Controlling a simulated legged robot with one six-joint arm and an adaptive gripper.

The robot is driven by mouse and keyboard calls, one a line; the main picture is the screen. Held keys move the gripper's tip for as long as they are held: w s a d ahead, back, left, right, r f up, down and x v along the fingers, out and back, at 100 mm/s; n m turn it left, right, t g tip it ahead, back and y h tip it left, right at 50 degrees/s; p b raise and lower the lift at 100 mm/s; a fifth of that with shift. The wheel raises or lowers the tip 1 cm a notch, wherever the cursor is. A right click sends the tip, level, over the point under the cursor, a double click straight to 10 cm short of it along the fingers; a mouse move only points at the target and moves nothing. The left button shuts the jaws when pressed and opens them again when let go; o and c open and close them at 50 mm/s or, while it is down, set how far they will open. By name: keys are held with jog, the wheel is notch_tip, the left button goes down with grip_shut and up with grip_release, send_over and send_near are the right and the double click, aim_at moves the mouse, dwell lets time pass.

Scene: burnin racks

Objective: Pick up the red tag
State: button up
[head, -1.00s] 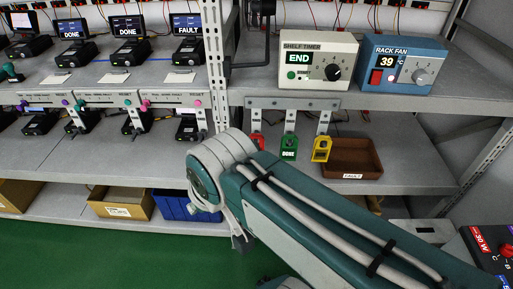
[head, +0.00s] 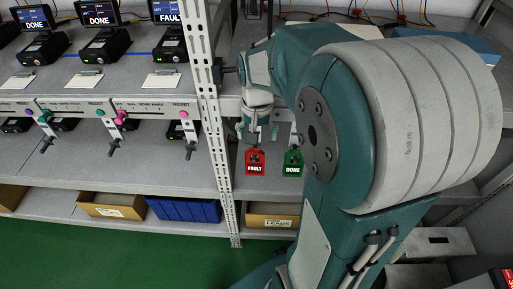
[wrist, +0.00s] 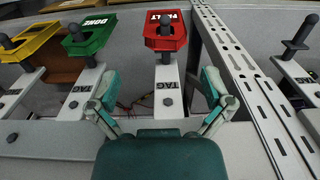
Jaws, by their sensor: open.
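The red tag (head: 255,163), marked FAULT, hangs at the front edge of the right shelf unit. In the wrist view the red tag (wrist: 166,32) sits around a dark peg at the end of a pale bracket (wrist: 168,98) marked TAG. My gripper (head: 257,133) is open and empty, just above the tag in the head view. In the wrist view my gripper's fingers (wrist: 160,86) stand apart on either side of the bracket, with the tag beyond them. The fingers seem clear of the tag.
A green DONE tag (head: 292,163) hangs close beside the red one; a yellow tag (wrist: 28,40) hangs farther along. A perforated post (wrist: 242,75) stands close on the other side. Test devices (head: 172,42) fill the left shelf. A brown bin (wrist: 95,70) lies behind the tags.

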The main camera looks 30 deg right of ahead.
send_over(255, 164)
notch_tip(255, 164, down, 6)
jog(key=shift+s+a+r, duration=0.1)
jog(key=shift+s+r, duration=0.05)
jog(key=shift+r, duration=0.05)
jog(key=shift+d+f, duration=0.2)
jog(key=shift+f, duration=0.4)
jog(key=f, duration=0.3)
jog(key=shift+w+f, duration=0.2)
jog(key=shift+f, duration=0.15)
jog(key=shift+a+f, duration=0.15)
jog(key=shift+f, duration=0.35)
jog(key=c, duration=0.7)
